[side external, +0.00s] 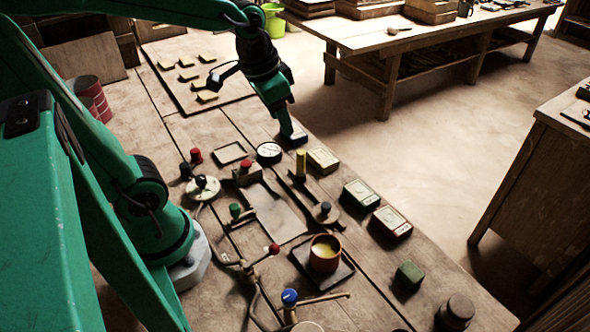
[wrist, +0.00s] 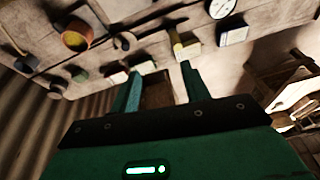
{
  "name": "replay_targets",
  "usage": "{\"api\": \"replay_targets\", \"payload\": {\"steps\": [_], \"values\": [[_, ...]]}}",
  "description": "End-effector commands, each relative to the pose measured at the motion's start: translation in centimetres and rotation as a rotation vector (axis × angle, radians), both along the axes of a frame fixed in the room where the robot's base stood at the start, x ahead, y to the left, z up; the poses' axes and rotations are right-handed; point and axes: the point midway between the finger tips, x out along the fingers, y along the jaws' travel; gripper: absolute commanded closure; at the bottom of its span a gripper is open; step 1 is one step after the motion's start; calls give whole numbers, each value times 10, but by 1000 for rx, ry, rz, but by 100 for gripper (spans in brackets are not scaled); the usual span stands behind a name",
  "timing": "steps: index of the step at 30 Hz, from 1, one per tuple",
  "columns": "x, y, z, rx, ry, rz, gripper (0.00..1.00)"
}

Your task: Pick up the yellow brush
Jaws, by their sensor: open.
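A small upright yellow piece, which looks like the yellow brush (side external: 301,161), stands on the plank table near a long dark bar. A yellow shape in the wrist view (wrist: 178,46), just beyond the right fingertip, appears to be the same piece. My gripper (side external: 287,130) is low over the table, behind the yellow piece and a little to its left in the side view. In the wrist view my gripper (wrist: 161,69) has its two fingers spread with nothing held between them. The brush's bristles cannot be made out.
Beside the yellow piece lie a round white dial (side external: 269,151) and a yellowish box (side external: 323,160). A green box (side external: 360,194) and a red box (side external: 392,223) line the right edge. A terracotta pot (side external: 325,262) stands in front. Knobbed fixtures crowd the middle.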

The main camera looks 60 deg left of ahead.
Motion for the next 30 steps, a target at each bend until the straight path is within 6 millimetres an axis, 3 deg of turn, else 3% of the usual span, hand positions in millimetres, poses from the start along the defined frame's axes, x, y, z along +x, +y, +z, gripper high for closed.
{"api": "replay_targets", "payload": {"steps": [15,22,30], "values": [[60,23,-66,17,219,-131,54],[74,30,-90,13,278,-174,54],[76,32,-96,12,291,-186,54]]}}
